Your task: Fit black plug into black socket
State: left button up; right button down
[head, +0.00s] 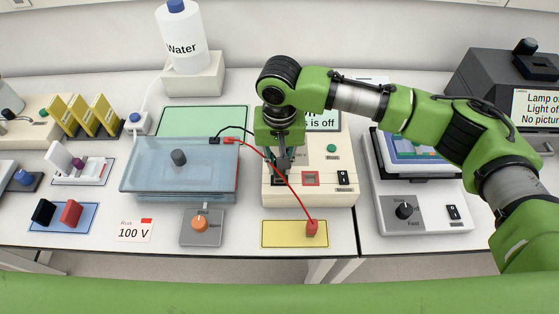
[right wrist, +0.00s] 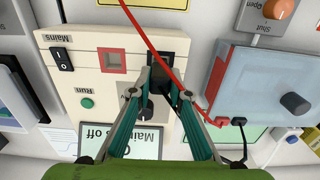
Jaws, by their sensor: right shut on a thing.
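My right gripper (head: 284,166) is over the beige power supply (head: 342,192) in the head view. In the right wrist view its teal fingers (right wrist: 166,75) are shut on the black plug (right wrist: 165,78), whose black lead runs off toward the blue tank. The black socket (right wrist: 182,62) is a dark square beside the red-rimmed socket (right wrist: 112,61). The plug overlaps the black socket in this view; I cannot tell whether it is in it or just above it. My left gripper is not in view.
A red lead crosses in front of the power supply from the blue tank (head: 150,180) to a red plug (head: 311,228) on a yellow mat (head: 280,239). The mains switch (head: 342,177) and green run button (head: 331,148) are close to my right gripper.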

jog(key=shift+f, duration=1.2)
jog(key=c, duration=1.8)
grip_release()
jog(key=shift+r, duration=0.1)
jog(key=shift+r, duration=0.2)
notch_tip(320, 180, up, 12)
jog(key=shift+f, duration=0.2)
